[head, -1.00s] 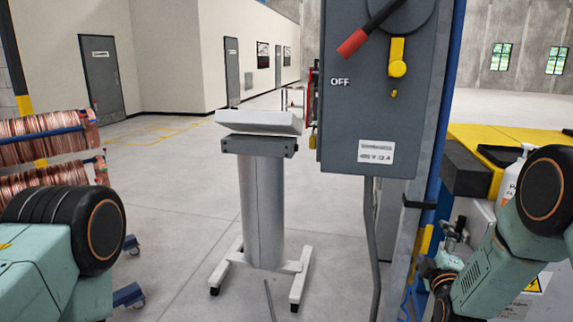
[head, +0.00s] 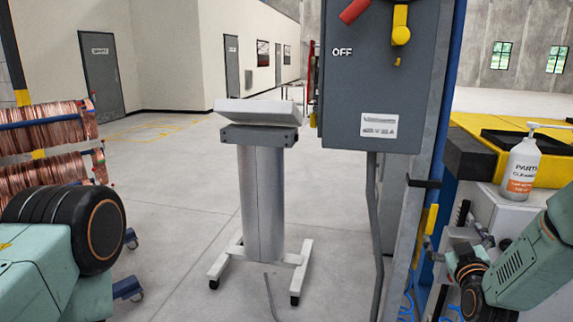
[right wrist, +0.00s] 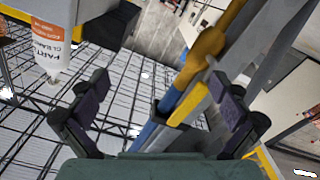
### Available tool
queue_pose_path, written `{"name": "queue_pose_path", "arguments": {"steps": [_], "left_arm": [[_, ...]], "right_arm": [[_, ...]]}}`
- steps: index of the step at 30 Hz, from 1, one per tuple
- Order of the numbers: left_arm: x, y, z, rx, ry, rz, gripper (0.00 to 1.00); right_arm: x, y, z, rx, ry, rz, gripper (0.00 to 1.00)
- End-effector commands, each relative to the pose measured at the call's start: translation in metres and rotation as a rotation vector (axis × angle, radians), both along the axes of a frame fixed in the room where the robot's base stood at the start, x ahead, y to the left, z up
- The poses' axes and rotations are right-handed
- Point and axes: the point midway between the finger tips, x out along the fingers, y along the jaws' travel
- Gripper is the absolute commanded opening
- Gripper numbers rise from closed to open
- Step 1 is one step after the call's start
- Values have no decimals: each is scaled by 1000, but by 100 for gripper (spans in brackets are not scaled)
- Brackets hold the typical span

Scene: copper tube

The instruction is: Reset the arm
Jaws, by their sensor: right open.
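My right gripper (head: 455,238) is at the lower right of the head view, in front of the cluttered side of the bench. In the right wrist view it (right wrist: 158,85) is open, with its two dark fingers spread wide and nothing between them. A blue and yellow post stands beyond the fingers. My left arm's teal and black links show at the lower left of the head view, but its gripper is out of the picture.
A grey switch box (head: 350,100) marked OFF, with a red-handled lever (head: 354,11), hangs at upper centre. A white-topped stand (head: 260,190) is below. A cleaner bottle (head: 522,165) stands by a yellow-edged bench at right. Copper coils (head: 45,135) are at left.

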Motion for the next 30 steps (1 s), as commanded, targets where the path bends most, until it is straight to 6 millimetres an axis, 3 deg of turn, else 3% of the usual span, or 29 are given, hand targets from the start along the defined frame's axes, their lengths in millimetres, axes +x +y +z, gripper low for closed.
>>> {"name": "queue_pose_path", "arguments": {"steps": [12,30], "left_arm": [[0,0,-33,0,0,0,40],[0,0,-37,0,0,0,40]], "right_arm": [[-2,-8,-20,295,-71,0,100],[-2,-9,-22,365,-86,-1,100]]}}
